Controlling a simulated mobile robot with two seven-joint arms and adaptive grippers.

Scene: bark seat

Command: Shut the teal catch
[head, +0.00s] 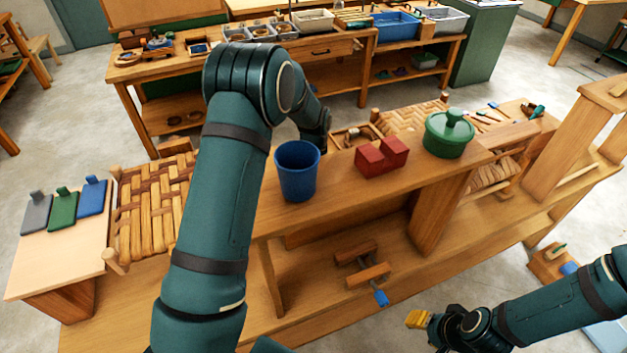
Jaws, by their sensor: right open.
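No part in the head view is clearly a teal catch. Three small plates with upright tabs lie on the pale board at the far left: a grey one (36,214), a green one (63,210) and a blue one (92,197). I cannot tell whether the green one is the teal catch. My right gripper (418,319), with yellow fingertips, is open and appears empty at the lower right, in front of the bench and far from these plates. My left arm reaches up over the bench and bends down behind the blue cup; its fingers are hidden.
A blue cup (297,171), a red notched block (381,158) and a green lidded pot (448,134) stand on the raised bench top. A woven seat (150,212) is at left.

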